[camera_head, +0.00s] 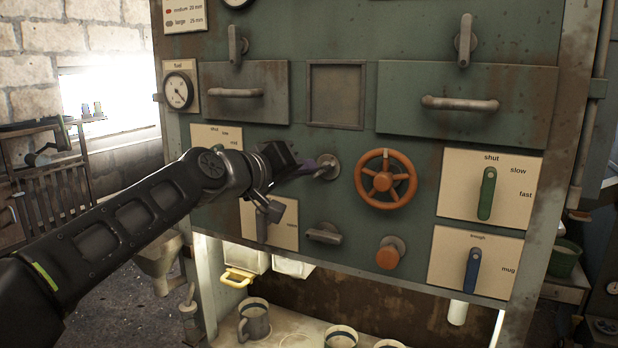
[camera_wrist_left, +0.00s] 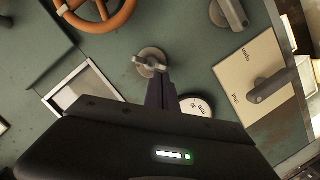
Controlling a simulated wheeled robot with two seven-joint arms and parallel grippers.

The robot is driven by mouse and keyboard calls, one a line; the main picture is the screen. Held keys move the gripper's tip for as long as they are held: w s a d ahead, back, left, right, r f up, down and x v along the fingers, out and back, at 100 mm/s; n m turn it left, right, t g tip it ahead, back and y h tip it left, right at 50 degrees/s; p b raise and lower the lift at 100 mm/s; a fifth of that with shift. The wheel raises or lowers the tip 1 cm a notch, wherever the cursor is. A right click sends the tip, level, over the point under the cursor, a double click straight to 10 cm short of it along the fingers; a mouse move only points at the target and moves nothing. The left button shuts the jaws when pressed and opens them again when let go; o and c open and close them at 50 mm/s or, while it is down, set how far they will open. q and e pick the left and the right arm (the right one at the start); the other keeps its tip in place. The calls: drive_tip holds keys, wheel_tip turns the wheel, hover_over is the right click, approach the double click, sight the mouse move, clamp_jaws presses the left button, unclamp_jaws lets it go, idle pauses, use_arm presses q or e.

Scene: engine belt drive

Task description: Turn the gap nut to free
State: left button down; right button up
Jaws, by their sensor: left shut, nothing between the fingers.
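A small grey winged knob (camera_head: 326,167), which looks like the gap nut, sits on the green panel left of the orange wheel. It also shows in the left wrist view (camera_wrist_left: 150,62), on a round grey base with its wing tilted. My left gripper (camera_head: 307,167) reaches in from the left, shut and empty, with its fingertips close beside the knob. In the left wrist view the fingers (camera_wrist_left: 160,84) point at the knob's edge; I cannot tell whether they touch it. A round white label (camera_wrist_left: 195,105) lies partly behind the fingers, its marks hard to read. My right gripper is not in view.
The orange handwheel (camera_head: 386,180) stands out right of the knob. A grey handle (camera_head: 323,234) and an orange knob (camera_head: 390,253) are below. A lever on a pale plate (camera_wrist_left: 270,85) is near the gripper. Green (camera_head: 487,193) and blue (camera_head: 472,270) levers are farther right.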

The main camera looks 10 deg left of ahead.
use_arm(q)
wheel_tip(320, 180, down, 2)
drive_tip(key=n+h+b, duration=0.1)
drive_tip(key=n+b, duration=0.3)
drive_tip(key=shift+n+b, duration=0.4)
drive_tip(key=shift+d+f+n+t+h+b, duration=0.15)
drive_tip(key=shift+n+t+b, duration=0.1)
drive_tip(key=shift+n+b, duration=0.25)
drive_tip(key=shift+f+n+t+h+b, duration=0.15)
drive_tip(key=shift+n+t+b, duration=0.1)
drive_tip(key=shift+n+b, duration=0.25)
drive_tip(key=shift+d+n+b, duration=0.1)
drive_tip(key=shift+n+b, duration=0.35)
drive_tip(key=shift+n, duration=0.45)
drive_tip(key=shift+r, duration=0.1)
